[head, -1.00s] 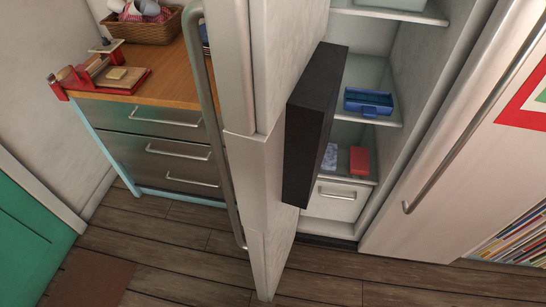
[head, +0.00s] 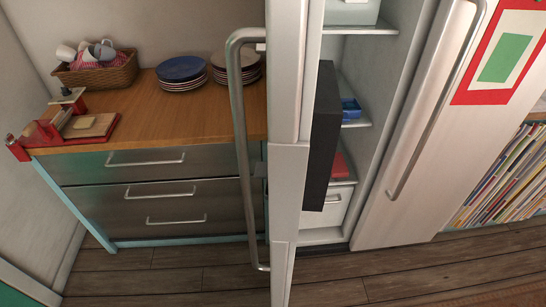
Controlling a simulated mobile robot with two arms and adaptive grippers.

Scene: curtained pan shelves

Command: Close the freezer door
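The freezer door (head: 290,190) stands open and is seen nearly edge-on in the middle of the head view. Its long grey vertical handle (head: 242,150) is on the left side of the door. A black box-like bin (head: 322,140) is on the door's inner side. The freezer interior (head: 385,75) shows to the right of the door, with shelves holding a blue container (head: 351,108), a red item (head: 339,166) and a white drawer (head: 335,207). Neither of my grippers is in view.
Left of the door is a wooden-topped drawer counter (head: 190,110) with stacked plates (head: 181,73), a basket of cups (head: 95,70) and a red-framed board (head: 90,127). A closed fridge door (head: 425,130) with a handle is at the right. Wooden floor (head: 180,275) is clear in front.

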